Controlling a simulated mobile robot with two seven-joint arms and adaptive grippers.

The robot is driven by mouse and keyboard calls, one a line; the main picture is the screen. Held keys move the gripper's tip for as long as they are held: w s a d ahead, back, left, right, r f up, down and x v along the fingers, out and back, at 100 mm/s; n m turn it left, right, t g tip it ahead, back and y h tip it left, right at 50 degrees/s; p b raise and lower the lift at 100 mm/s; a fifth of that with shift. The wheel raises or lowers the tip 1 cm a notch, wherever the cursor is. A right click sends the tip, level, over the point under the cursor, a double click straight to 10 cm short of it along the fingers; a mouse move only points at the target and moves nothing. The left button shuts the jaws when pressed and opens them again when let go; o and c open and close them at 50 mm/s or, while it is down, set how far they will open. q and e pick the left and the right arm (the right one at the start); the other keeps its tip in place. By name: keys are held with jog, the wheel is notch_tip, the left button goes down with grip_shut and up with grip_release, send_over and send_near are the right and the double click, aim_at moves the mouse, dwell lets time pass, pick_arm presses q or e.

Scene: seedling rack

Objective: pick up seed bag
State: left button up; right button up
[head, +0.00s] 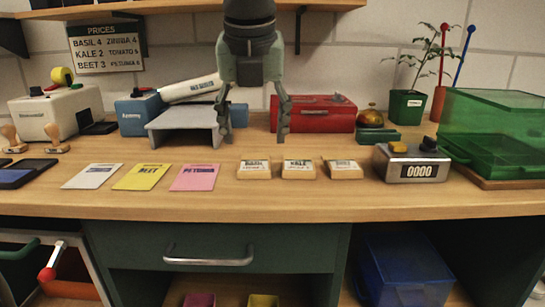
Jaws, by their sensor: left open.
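Three flat seed packets lie in a row on the wooden counter: a white one (92,176), a yellow one marked BEET (142,177) and a pink one marked PETUNIA (195,177). I cannot tell which, if any, is the seed bag meant. My left gripper (255,136) hangs pointing down at the top middle, its two fingers spread, with nothing between them. It is above and to the right of the pink packet, apart from it. My right gripper is not in view.
Three small labelled wooden blocks (299,170) sit right of the packets. Behind are a grey stand (185,123) and a red box (325,115). A counter device reading 0000 (411,163) and a green clear bin (495,130) stand right. The counter's front strip is clear.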

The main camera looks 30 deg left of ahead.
aim_at(254, 166)
pick_arm(q)
jog(key=shift+w+f, duration=0.1)
jog(key=shift+f, duration=0.3)
jog(key=x, duration=0.4)
jog(key=p+x, duration=0.1)
jog(key=x, duration=0.1)
jog(key=shift+w+a+f, duration=0.1)
jog(key=shift+a+f, duration=0.2)
jog(key=shift+a, duration=0.05)
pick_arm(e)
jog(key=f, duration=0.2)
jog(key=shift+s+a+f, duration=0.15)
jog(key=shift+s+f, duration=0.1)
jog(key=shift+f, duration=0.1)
pick_arm(q)
jog(key=shift+c, duration=0.6)
jog(key=c, duration=0.8)
